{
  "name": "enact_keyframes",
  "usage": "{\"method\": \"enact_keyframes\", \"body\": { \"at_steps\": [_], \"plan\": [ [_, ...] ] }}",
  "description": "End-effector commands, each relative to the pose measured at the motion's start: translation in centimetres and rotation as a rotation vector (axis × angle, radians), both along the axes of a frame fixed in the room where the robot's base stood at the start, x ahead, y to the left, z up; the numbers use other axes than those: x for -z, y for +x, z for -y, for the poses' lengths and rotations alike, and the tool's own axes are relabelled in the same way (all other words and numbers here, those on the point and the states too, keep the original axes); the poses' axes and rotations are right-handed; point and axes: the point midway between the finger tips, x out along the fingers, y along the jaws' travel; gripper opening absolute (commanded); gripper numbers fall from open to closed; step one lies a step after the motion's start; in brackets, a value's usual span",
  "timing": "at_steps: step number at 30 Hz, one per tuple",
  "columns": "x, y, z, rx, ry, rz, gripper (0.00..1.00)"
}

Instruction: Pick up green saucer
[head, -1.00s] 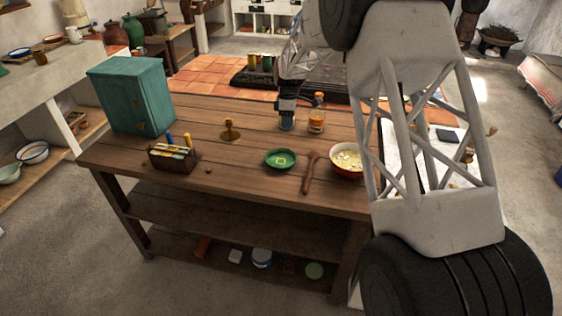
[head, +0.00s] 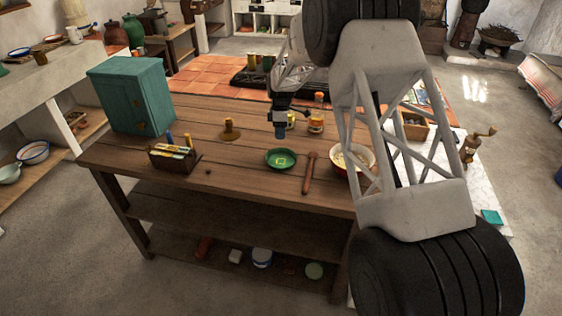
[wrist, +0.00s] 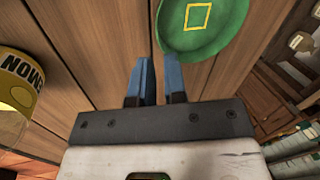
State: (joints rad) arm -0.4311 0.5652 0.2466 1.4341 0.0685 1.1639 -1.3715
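The green saucer (head: 272,161) lies on the wooden table and has a yellow square outline in its middle. In the wrist view the saucer (wrist: 225,38) is at the top, just beyond and right of the fingertips. My gripper (head: 280,133) is above the table, on the far side of the saucer in the head view. In the wrist view the two blue fingers of my gripper (wrist: 156,62) are apart with bare wood between them. Nothing is held between them, and the right fingertip appears close to the saucer's rim; I cannot tell whether they touch.
A wooden pestle-like stick (head: 309,172) and a bowl (head: 337,160), partly hidden by my arm, are right of the saucer. A yellow-labelled container (wrist: 18,80) and an orange-lidded jar (head: 316,122) stand near my gripper. A brass piece (head: 229,130) and caddy (head: 175,157) are left.

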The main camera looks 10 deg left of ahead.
Motion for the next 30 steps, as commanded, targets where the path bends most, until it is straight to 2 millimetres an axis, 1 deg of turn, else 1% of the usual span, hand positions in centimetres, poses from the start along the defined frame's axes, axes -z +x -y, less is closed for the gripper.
{"method": "enact_keyframes", "body": {
  "at_steps": [3,12,16,20,27,30],
  "plan": [
    [0.5,-0.1,0.0,0.0,0.0,0.001,0.12],
    [0.6,-0.1,0.0,0.0,0.0,0.001,0.12],
    [1.0,-0.3,0.1,0.0,0.0,0.0,0.12],
    [2.0,-0.5,0.4,0.0,0.0,0.0,0.12],
    [4.5,-1.2,0.7,0.0,0.0,0.002,0.12],
    [5.2,-1.4,0.8,0.001,-0.001,0.003,0.12]
  ]
}}
